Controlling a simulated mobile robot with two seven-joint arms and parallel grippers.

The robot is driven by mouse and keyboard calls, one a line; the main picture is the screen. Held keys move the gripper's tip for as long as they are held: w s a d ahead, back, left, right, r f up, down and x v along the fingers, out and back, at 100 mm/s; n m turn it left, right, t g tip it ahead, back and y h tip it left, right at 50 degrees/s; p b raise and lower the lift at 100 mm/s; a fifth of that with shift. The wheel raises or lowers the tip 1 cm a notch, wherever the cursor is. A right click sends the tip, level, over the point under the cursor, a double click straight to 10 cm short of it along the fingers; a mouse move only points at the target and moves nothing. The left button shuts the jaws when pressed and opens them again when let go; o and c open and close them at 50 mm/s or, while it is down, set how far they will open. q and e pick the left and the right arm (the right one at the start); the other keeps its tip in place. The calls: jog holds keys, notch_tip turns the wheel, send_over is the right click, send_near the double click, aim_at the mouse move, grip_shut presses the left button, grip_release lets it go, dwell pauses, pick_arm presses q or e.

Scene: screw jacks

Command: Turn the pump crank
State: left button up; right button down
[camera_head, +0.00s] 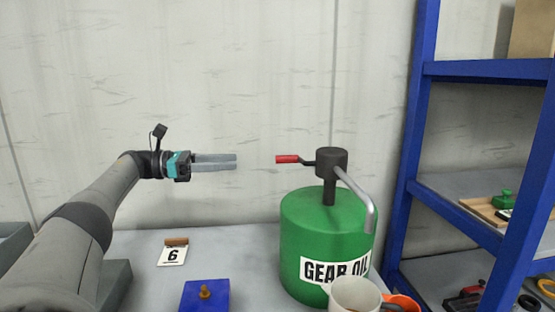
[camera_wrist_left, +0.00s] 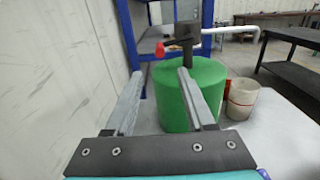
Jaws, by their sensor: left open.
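The pump crank (camera_head: 287,159) has a red grip on a short dark arm, on the left side of a dark pump head (camera_head: 331,161). The pump stands on a green drum labelled GEAR OIL (camera_head: 318,222), and a grey spout bends down to the right. My left gripper (camera_head: 236,162) is open and empty, left of the red grip with a gap between, at about its height. In the left wrist view the red grip (camera_wrist_left: 160,50) shows beyond the open fingers (camera_wrist_left: 160,72), near their middle line. My right gripper is not in view.
A white cup (camera_head: 354,294) and an orange item (camera_head: 403,301) stand before the drum. A blue block (camera_head: 204,296) and a card marked 6 (camera_head: 173,255) lie on the table. Blue shelving (camera_head: 412,150) rises at the right. A pale wall (camera_head: 230,80) stands behind.

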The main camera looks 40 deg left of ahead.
aim_at(277, 160)
pick_arm(q)
jog(key=p+x, duration=0.1)
jog(key=x, duration=1)
jog(key=shift+w, duration=0.1)
jog(key=shift+w+d, duration=0.45)
jog(key=shift+w, duration=0.1)
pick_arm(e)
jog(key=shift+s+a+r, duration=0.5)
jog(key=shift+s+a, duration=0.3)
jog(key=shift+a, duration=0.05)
pick_arm(q)
grip_shut()
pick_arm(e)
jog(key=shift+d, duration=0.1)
